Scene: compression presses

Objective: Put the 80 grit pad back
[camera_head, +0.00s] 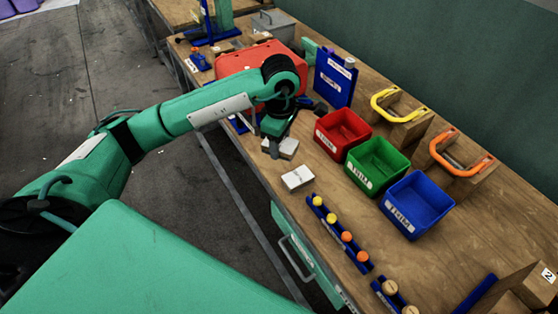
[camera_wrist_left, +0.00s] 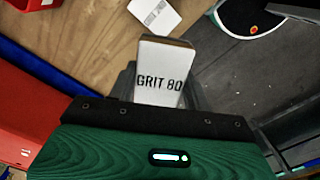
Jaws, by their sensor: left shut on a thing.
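The 80 grit pad (camera_wrist_left: 158,72) is a pale block marked "GRIT 80" in the left wrist view. My left gripper (camera_head: 279,143) is shut on it, with a finger on each side of the block. In the head view the held pad (camera_head: 289,148) shows as a small white-grey block at the fingertips, low over the bench. I cannot tell whether it touches the wood. A second white block (camera_head: 298,178) lies on the bench just nearer; it also shows in the left wrist view (camera_wrist_left: 154,14). My right gripper is not in view.
Red (camera_head: 343,133), green (camera_head: 377,165) and blue (camera_head: 417,204) bins stand right of the gripper. A blue rack (camera_head: 339,229) with yellow and orange knobs lies along the front edge. A red case (camera_head: 257,53) and blue upright holder (camera_head: 335,80) stand behind. Bare wood surrounds the second block.

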